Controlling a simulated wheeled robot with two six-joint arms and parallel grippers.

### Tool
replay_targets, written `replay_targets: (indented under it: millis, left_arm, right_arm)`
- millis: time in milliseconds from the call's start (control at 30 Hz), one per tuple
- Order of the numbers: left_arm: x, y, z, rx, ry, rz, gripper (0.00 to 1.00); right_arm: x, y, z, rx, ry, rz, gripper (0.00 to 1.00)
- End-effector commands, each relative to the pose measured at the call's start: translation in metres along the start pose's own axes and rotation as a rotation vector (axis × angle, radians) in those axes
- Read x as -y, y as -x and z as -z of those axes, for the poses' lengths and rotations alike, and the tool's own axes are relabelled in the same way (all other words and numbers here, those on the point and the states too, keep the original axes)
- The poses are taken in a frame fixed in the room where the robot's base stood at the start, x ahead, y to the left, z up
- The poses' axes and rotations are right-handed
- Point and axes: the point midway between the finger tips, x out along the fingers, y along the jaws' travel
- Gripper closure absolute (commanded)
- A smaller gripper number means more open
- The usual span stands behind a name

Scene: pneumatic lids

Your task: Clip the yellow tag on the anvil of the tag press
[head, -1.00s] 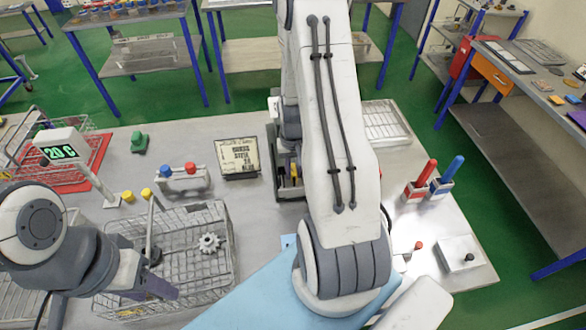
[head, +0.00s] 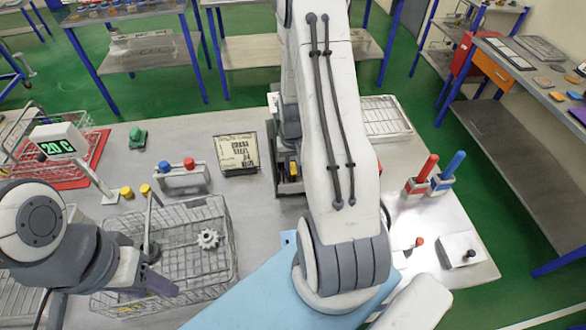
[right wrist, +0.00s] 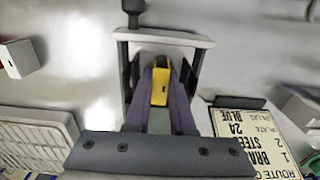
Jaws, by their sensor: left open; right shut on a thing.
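The yellow tag (right wrist: 160,86) is between the purple fingers of my right gripper (right wrist: 161,78), which is shut on it. The grey frame of the tag press (right wrist: 170,37) stands around the fingertips in the right wrist view, with a dark knob at its top. Whether the tag touches the anvil cannot be told. In the head view the press (head: 289,187) is partly hidden behind my right arm. My left gripper (head: 165,285) is open and empty over the wire basket at the left.
The wire basket (head: 218,275) holds a white gear (head: 208,239). A printed sign (head: 237,153) lies left of the press. A white tray (head: 383,117) lies behind it at right. Red (head: 421,175) and blue (head: 448,172) handled tools stand at the right edge.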

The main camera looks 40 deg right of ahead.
Motion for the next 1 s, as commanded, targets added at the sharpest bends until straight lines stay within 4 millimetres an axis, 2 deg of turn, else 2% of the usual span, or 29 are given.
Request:
replay_targets:
  millis: [1000]
  left_arm:
    - [0.0002,-0.0031,-0.0002,0.0,0.0,0.0,0.5]
  right_arm:
    - [-0.0001,-0.006,0.0,0.0,0.0,0.0,1.0]
